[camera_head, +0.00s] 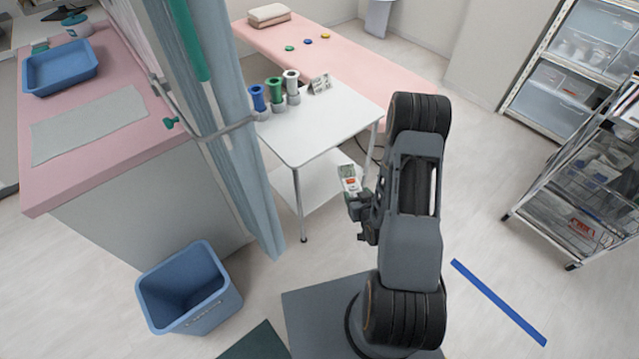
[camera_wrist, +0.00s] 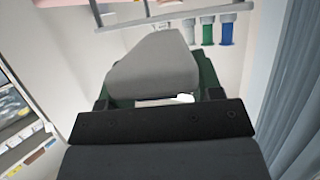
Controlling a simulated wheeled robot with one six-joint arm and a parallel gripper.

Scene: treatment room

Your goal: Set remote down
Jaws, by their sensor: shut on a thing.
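The remote (camera_head: 349,181) is a small pale handset with an orange-red button area and a greenish screen. My gripper (camera_head: 357,203) is shut on its lower end and holds it in the air, tilted up, in front of the white side table (camera_head: 318,142). In the wrist view a large grey shape, likely the remote (camera_wrist: 155,62), lies between the dark green fingers of my gripper (camera_wrist: 155,92). Its buttons are hidden there.
A curtain (camera_head: 235,120) hangs left, a blue bin (camera_head: 188,290) stands front left, and a wire cart (camera_head: 580,170) stands right.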

